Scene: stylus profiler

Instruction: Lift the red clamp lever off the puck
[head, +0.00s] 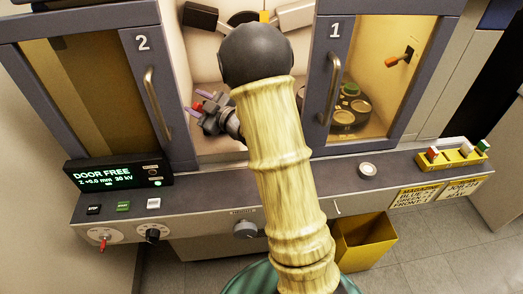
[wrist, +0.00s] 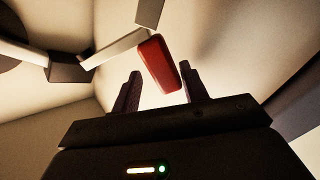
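The red clamp lever (wrist: 158,64) shows in the wrist view as a red block at the end of a pale bar. Its lower end lies between the two fingertips of my gripper (wrist: 160,76), with gaps visible at both sides. The fingers are spread, and no contact shows. In the head view my gripper (head: 194,104) is inside the chamber between doors 2 and 1, pointing left. A small red spot, seemingly the lever (head: 197,106), shows at its fingers. I cannot make out the puck; my arm covers much of the chamber.
Door 2 (head: 146,100) stands left of my arm, door 1 (head: 335,90) right. Behind door 1 is a dark round holder (head: 343,122) with a green-topped piece. A yellow rack (head: 452,158) sits on the right ledge. A display (head: 118,175) reads "DOOR FREE". A yellow bin (head: 365,245) stands below.

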